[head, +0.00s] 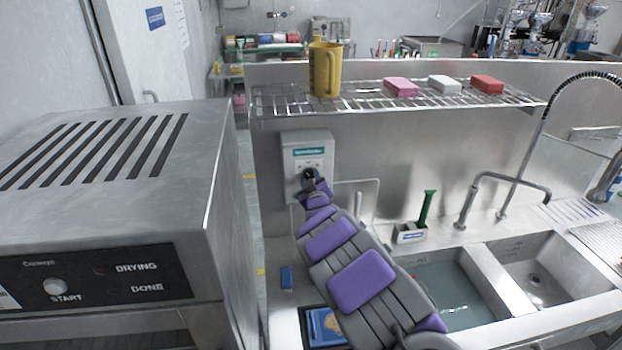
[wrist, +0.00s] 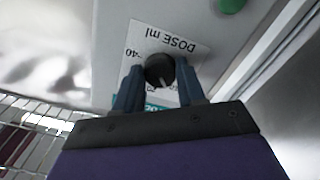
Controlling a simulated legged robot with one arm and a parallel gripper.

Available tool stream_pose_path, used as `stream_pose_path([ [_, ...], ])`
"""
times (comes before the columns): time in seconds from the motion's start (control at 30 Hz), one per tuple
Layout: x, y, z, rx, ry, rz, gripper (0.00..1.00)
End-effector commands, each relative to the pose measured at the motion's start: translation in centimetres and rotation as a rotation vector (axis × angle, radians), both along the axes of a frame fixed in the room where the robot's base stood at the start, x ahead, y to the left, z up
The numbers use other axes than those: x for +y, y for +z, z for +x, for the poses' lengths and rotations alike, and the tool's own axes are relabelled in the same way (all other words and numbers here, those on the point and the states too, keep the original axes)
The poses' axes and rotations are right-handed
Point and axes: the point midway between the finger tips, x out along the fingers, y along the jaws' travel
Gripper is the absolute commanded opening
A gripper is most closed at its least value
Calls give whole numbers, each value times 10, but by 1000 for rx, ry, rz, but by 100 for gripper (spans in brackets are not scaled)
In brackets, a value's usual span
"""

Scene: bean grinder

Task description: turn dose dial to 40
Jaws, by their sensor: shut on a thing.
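The dose dial (wrist: 159,70) is a round black knob on a white plate (wrist: 190,52) lettered "DOSE ml". The lettering is upside down in the wrist view, with "40" at the plate's left edge. A pale mark shows on the dial's lower right side. My gripper (wrist: 159,80) has its two blue-grey fingers on either side of the dial, shut on it. In the head view, the grey wall-mounted dispenser box (head: 307,143) carries the dial, and my gripper (head: 312,185) reaches its lower front. The fingers hide part of the scale there.
A green button (wrist: 232,5) sits near the dial. A wire shelf (head: 360,95) above holds a yellow jug (head: 325,70) and coloured blocks. Sinks (head: 540,275) and a tap (head: 480,195) are at the right. A steel machine (head: 110,200) stands close at the left.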

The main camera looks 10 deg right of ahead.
Motion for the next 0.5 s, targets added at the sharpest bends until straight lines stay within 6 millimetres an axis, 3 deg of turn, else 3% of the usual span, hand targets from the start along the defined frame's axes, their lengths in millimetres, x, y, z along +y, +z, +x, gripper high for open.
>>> stream_pose_path([
  [0.5,2,-10,-1,21,-6,480,9],
])
